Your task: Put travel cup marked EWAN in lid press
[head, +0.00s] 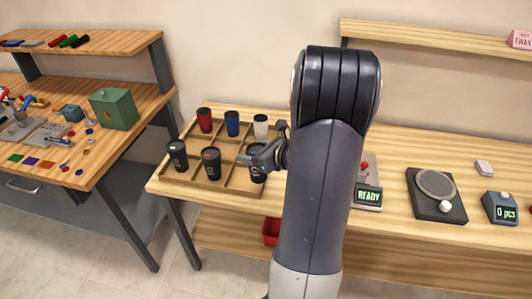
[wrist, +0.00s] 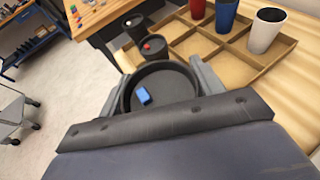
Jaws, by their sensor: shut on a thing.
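My gripper (head: 262,157) is shut on a black travel cup (head: 258,177) at the front right compartment of the wooden tray (head: 215,187). In the wrist view the same cup (wrist: 160,80) sits between the two fingers (wrist: 165,88), with a blue button on its dark lid. I cannot read a name on it or tell whether its base touches the tray.
Red (head: 205,120), blue (head: 232,123) and white (head: 260,126) cups stand in the tray's back row. A round-plate device (head: 436,190) and a counter reading 0 pcs (head: 499,208) stand at the right. A pink EWAN card (head: 521,40) is on the shelf.

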